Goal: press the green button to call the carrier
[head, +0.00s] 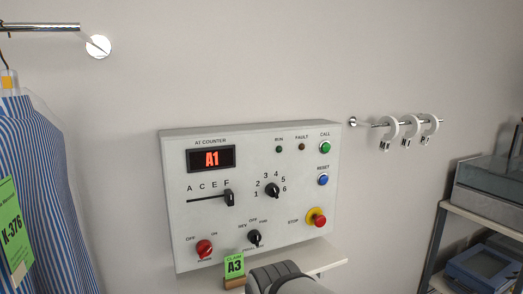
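The green button (325,147) is at the top right of the white control panel (185,240), under the label CALL. Nothing touches it. The display (211,159) under AT COUNTER reads A1 in red. The blue RESET button (323,180) is below the green one, and the red STOP button (318,218) on a yellow ring is lower still. A grey rounded part of my arm shows at the bottom edge, in front of the panel's shelf. My gripper's fingers are not in view.
A green claim tag (234,264) reading A3 stands on the shelf (328,257) below the panel. A striped blue shirt (45,190) hangs at the left. White rings (408,128) hang on a short rail. A rack (470,222) stands at the right.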

